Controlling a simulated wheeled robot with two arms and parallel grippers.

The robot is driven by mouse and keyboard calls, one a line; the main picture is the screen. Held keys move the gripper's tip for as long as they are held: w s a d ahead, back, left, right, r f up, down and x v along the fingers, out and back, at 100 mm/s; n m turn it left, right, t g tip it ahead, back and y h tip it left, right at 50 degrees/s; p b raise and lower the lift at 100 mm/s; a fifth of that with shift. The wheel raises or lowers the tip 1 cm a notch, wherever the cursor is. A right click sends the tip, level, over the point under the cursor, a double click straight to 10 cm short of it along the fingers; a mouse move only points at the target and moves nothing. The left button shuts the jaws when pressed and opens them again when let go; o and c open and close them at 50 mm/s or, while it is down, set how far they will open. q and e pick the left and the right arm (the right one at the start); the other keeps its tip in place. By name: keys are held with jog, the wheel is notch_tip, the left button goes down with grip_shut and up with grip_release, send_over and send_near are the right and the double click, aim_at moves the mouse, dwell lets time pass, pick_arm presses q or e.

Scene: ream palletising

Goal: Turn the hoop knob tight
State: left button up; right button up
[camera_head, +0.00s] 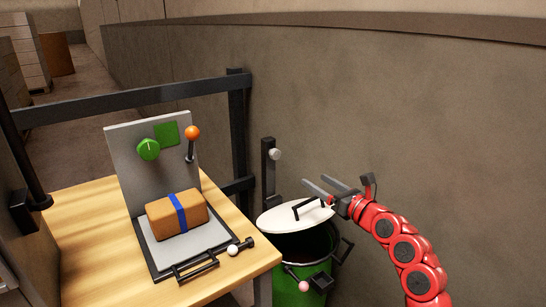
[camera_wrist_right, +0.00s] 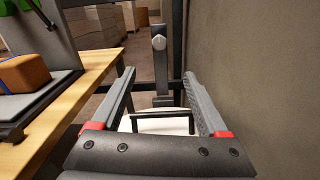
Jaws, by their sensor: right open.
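A green bin (camera_head: 292,275) stands right of the wooden table. A round white lid (camera_head: 280,217) with a black handle sits tilted over its dark opening; the lid also shows in the right wrist view (camera_wrist_right: 148,123). A small pink ball knob (camera_head: 304,286) is at the bin's front, beside a black block (camera_head: 320,281). A pale round knob (camera_head: 274,154) is on a black post behind the bin; it shows in the right wrist view (camera_wrist_right: 158,43). The frames do not label either as the hoop knob. My right gripper (camera_head: 320,180) is open and empty above the lid. My left gripper is out of view.
The wooden table (camera_head: 90,230) holds a grey panel (camera_head: 125,160) with a green dial and an orange-topped lever. A brown parcel with a blue band (camera_head: 178,213) lies before it. A dark rail (camera_head: 130,103) runs behind; a wall (camera_head: 420,120) closes the right.

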aim_at(277, 156)
jog(key=b+x, duration=0.3)
jog(key=x, duration=1.2)
jog(key=shift+w, duration=0.2)
jog(key=shift+w+a+b, duration=0.4)
jog(key=shift+w+a, duration=0.15)
jog(key=shift+c, duration=0.4)
grip_shut()
